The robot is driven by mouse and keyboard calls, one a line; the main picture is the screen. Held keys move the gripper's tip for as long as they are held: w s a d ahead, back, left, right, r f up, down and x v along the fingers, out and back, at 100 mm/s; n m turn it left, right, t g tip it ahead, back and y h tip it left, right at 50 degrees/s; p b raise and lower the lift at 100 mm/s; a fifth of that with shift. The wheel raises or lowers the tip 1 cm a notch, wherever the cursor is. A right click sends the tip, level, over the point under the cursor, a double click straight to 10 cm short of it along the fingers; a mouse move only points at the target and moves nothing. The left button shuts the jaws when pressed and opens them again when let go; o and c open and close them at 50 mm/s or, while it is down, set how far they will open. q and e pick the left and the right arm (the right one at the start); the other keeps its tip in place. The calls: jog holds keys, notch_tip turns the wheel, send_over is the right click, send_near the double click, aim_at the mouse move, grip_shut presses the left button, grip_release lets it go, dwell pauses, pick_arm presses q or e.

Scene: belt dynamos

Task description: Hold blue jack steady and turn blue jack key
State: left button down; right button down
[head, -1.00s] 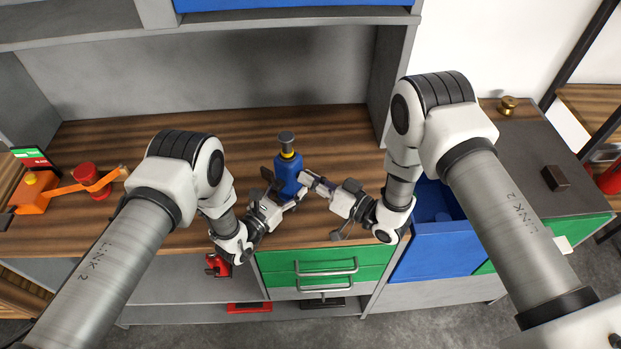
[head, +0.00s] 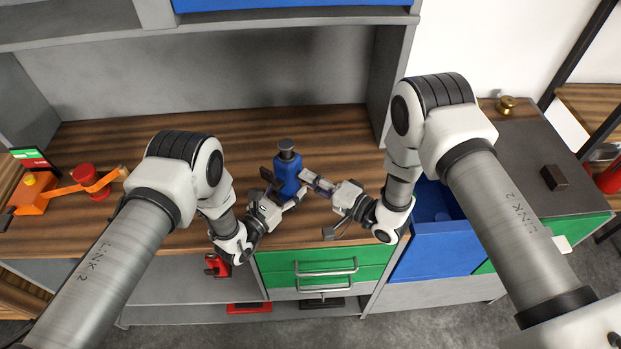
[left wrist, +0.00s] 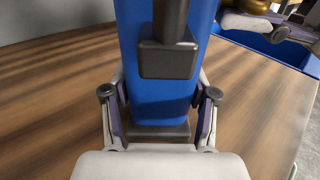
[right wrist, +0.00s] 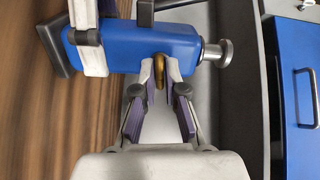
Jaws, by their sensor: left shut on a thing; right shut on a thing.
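The blue jack (head: 287,180) stands upright on the wooden worktop, with its dark round top (head: 286,148) just above the body. My left gripper (head: 284,191) is shut on the jack's body, with a finger on either side; the left wrist view also shows the blue body (left wrist: 160,95) between the fingers. My right gripper (head: 306,178) is at the jack's right side. The silver top (right wrist: 217,53) also shows there.
An orange device (head: 35,192) with a red knob (head: 85,174) stands at the left of the worktop. An open blue drawer (head: 435,235) is at the right, below worktop level. Green drawers (head: 325,262) are under the front edge. The worktop behind the jack is clear.

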jog(key=shift+w+d+m, duration=0.1)
jog(key=shift+m, duration=0.6)
jog(key=c, duration=1.2)
grip_release()
jog(key=shift+c, duration=0.2)
jog(key=v, duration=1.2)
pick_arm(q)
jog(key=shift+c, duration=1.2)
grip_release()
